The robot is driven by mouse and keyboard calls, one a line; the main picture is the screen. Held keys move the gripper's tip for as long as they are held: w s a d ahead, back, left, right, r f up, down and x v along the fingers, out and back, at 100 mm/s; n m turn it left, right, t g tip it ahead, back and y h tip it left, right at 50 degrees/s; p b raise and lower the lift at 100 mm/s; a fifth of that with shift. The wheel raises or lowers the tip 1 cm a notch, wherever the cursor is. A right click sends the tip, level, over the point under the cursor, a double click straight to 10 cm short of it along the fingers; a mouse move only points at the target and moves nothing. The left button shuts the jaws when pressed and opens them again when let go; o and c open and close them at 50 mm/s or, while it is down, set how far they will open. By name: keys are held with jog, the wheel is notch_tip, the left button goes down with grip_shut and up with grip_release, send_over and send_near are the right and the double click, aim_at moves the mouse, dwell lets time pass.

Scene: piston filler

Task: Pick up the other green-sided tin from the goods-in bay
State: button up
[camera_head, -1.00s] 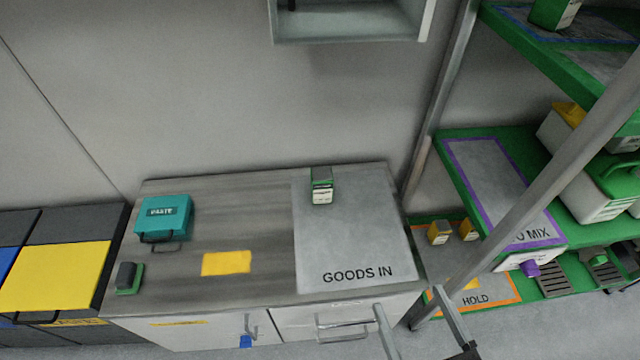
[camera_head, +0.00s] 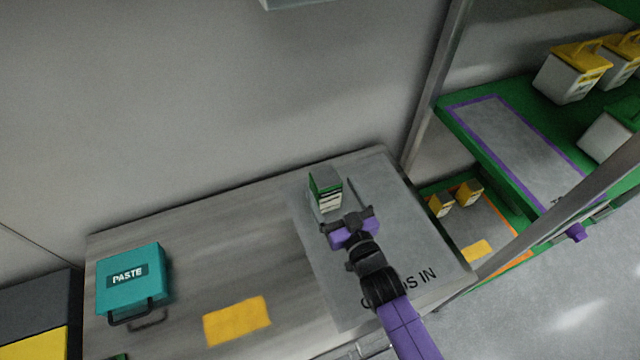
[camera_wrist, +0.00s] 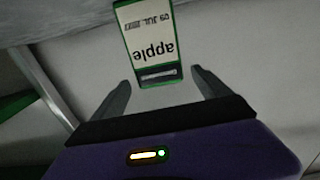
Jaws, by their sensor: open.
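One green-sided tin (camera_head: 325,190) with a white label stands upright on the grey goods-in bay (camera_head: 411,222), near its back edge. In the wrist view the tin (camera_wrist: 150,45) shows a label reading "apple" and "09 JUL", upside down, with green edges. My gripper (camera_head: 347,209) is open and empty, just in front of the tin. In the wrist view the two dark fingers of my gripper (camera_wrist: 160,88) point at the tin's near end, which lies at the mouth of the gap between them. I cannot tell whether they touch it.
A teal PASTE case (camera_head: 131,277) and a yellow patch (camera_head: 237,320) are on the counter to the left. A shelf rack with a grey post (camera_head: 570,190) stands at the right. Small yellow-topped tins (camera_head: 441,205) sit on the low HOLD area.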

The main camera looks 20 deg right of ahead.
aim_at(320, 169)
jog(key=shift+w+b, duration=0.75)
jog(key=shift+w, duration=3.05)
grip_shut()
jog(key=shift+r, duration=0.15)
